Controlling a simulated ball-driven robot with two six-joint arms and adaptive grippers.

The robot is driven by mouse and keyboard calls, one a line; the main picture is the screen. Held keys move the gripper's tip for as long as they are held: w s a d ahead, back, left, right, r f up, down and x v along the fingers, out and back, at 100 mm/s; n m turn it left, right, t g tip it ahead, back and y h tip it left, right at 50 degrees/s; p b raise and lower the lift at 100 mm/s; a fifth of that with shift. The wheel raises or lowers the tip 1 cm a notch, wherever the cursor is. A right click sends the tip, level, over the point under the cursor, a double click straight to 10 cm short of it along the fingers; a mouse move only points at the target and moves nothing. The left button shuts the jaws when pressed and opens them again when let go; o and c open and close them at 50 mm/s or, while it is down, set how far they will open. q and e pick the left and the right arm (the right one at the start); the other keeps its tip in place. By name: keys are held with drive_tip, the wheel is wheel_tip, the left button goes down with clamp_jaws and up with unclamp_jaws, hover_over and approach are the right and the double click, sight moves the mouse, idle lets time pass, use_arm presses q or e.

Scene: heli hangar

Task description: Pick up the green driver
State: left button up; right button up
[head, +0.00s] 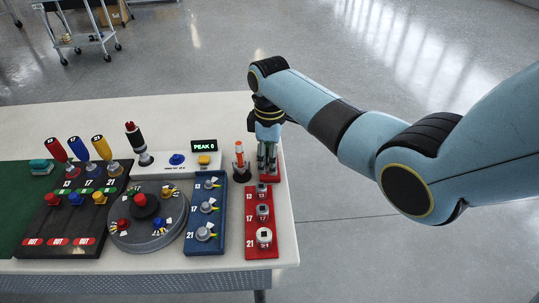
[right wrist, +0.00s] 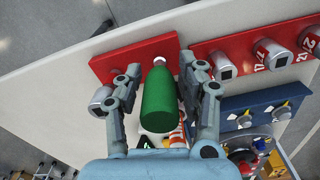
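The green driver (right wrist: 160,100) shows in the right wrist view with its thick green handle towards the camera and its far end at a red block (right wrist: 130,58). My right gripper (right wrist: 165,74) is around the handle, one finger on each side. The fingers look apart from the handle, so the gripper is open. In the head view my right gripper (head: 267,158) points down over the back end of the table's right side, above a small red base (head: 269,179). There the driver is mostly hidden by the fingers. My left gripper is not in view.
An orange-topped tool (head: 239,158) stands close left of the gripper. A red panel with sockets (head: 252,218) lies in front, and a blue panel (head: 194,243) beside it. Red, blue and yellow drivers (head: 101,148) stand further left. The table's back strip (head: 180,112) is clear.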

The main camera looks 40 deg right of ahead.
clamp_jaws()
drive_tip(key=shift+r, duration=0.1)
